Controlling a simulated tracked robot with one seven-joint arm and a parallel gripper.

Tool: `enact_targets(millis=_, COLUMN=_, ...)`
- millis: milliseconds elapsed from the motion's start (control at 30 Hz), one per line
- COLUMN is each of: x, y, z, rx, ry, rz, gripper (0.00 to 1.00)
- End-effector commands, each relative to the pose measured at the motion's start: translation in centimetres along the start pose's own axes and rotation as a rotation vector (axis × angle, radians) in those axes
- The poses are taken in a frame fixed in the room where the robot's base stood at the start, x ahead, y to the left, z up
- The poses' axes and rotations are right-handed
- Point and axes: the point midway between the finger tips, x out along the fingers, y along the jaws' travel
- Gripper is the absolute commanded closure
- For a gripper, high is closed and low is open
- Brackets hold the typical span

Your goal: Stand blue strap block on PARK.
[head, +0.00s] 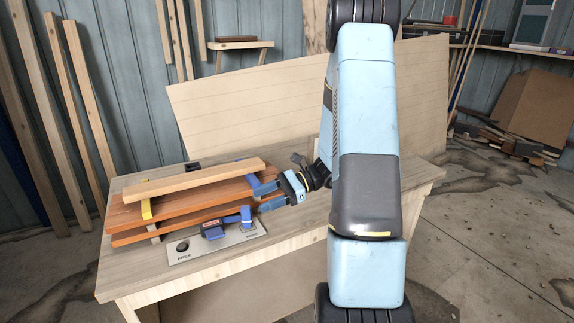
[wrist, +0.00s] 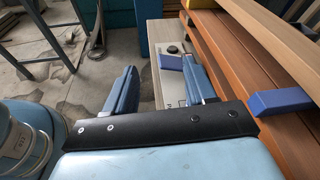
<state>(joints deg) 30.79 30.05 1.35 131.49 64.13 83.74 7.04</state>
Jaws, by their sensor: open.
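I cannot tell for sure which is the strap block. In the wrist view a blue piece (wrist: 171,62) shows beyond my right finger, which hides part of it. My gripper (head: 267,196) is open at the right end of the boards, its fingers apart with nothing seen held between them. It also shows in the wrist view (wrist: 160,88).
Stacked orange-brown boards (head: 180,208) with a pale batten (head: 190,183) on top lie on the workbench (head: 285,238). A blue piece (wrist: 280,100) lies against the boards beside my gripper. The bench's right part looks clear.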

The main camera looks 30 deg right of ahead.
Motion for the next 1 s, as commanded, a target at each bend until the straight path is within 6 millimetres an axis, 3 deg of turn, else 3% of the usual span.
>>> enact_targets(millis=100, x=0.9, y=1.1, z=2.9, rx=-0.099, ry=0.080, rz=0.097, gripper=0.45)
enact_targets(millis=433, x=2.3, y=5.0, z=8.8, rx=-0.377, ry=0.307, rz=0.343, gripper=0.45)
enact_targets(millis=1000, x=1.3, y=11.1, z=16.7, rx=-0.915, ry=0.716, rz=0.672, gripper=0.45)
